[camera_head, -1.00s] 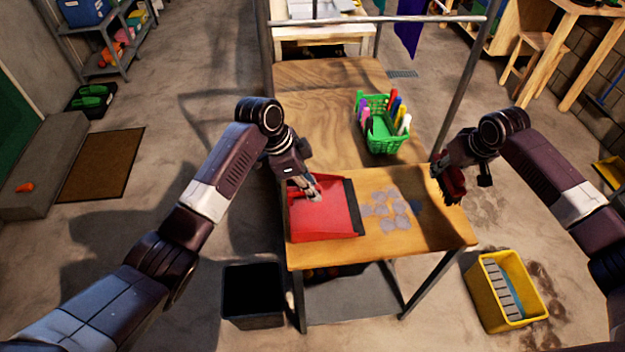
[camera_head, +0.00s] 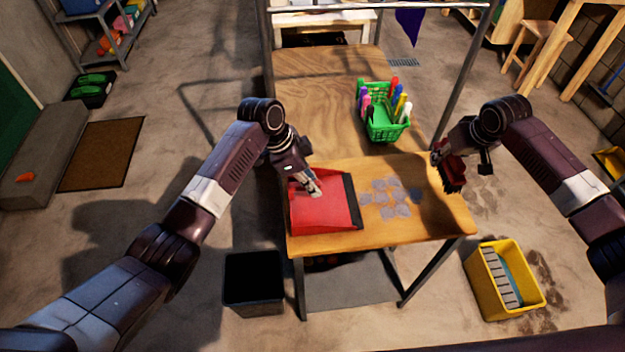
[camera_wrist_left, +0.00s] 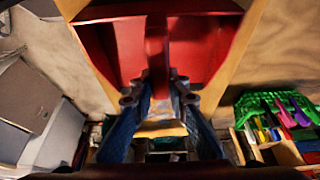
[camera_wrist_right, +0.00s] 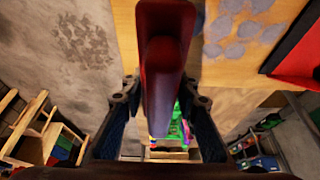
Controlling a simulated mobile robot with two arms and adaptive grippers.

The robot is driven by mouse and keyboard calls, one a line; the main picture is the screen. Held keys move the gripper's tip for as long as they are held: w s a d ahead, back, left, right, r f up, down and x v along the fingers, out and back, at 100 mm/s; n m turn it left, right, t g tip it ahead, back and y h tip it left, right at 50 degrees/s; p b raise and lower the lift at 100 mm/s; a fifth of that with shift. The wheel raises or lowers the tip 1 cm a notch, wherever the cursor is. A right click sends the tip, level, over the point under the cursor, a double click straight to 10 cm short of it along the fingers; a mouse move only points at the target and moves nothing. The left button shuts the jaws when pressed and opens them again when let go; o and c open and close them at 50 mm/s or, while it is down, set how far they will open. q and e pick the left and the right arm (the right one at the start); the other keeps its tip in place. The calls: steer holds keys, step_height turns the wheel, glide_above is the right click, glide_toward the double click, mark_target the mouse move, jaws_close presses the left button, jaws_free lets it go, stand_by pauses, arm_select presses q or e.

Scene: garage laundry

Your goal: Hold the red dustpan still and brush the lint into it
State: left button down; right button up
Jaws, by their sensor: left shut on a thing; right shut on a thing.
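The red dustpan (camera_head: 318,208) lies on the front left of the wooden table, its dark lip facing right. My left gripper (camera_head: 312,188) is shut on the dustpan's handle; the left wrist view shows the red handle (camera_wrist_left: 157,50) between the fingers. Several grey lint pieces (camera_head: 390,198) lie on the table just right of the lip, apart from the pan. My right gripper (camera_head: 442,158) is shut on a dark red brush (camera_head: 453,175) at the table's right edge, right of the lint. The right wrist view shows the brush (camera_wrist_right: 160,70) between the fingers; its bristles are hidden there.
Metal posts rise at the table's sides. A black bin (camera_head: 253,278) and a yellow bucket (camera_head: 505,280) stand on the floor in front.

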arm_select(q)
steer(key=shift+f, duration=0.3)
steer(key=shift+f, duration=0.1)
stand_by(0.3)
steer(key=c, duration=1.8)
jaws_free()
steer(key=shift+c, duration=0.4)
jaws_close()
